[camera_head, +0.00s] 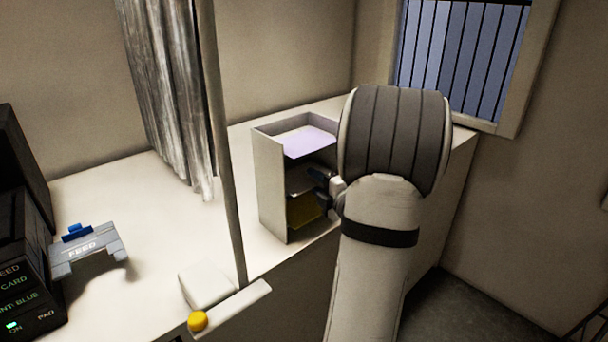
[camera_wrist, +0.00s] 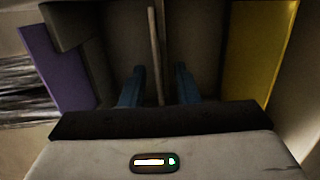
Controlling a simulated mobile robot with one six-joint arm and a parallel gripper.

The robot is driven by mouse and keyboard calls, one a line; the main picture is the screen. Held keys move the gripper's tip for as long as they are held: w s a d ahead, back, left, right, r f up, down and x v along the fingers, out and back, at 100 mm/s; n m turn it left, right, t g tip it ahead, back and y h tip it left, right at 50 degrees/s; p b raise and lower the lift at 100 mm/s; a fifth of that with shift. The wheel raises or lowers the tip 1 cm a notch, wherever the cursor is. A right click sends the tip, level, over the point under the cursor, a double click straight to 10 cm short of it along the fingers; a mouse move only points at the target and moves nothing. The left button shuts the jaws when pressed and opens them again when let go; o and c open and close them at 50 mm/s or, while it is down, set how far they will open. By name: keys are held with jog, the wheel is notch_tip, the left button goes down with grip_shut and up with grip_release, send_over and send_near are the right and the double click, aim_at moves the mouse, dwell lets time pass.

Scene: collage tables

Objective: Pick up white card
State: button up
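A pale sheet, taken as the white card (camera_head: 300,179), lies in the shaded middle compartment of a small shelf rack (camera_head: 270,191). In the wrist view a thin pale strip, apparently this card edge-on (camera_wrist: 154,45), runs between my blue fingers. My gripper (camera_wrist: 159,70) is open, with one finger on each side of the strip and a visible gap to each. In the head view my gripper (camera_head: 326,180) is at the rack's open front, partly hidden by my arm.
A lilac card (camera_head: 309,142) lies in the top compartment and a yellow card (camera_head: 303,209) in the bottom one. The rack's walls are close around my fingers. A grey FEED tray (camera_head: 87,252), a dark machine (camera_head: 22,290) and a yellow button (camera_head: 198,321) are at left.

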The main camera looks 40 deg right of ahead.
jog(key=shift+w, duration=0.9)
jog(key=shift+s, duration=0.1)
grip_shut()
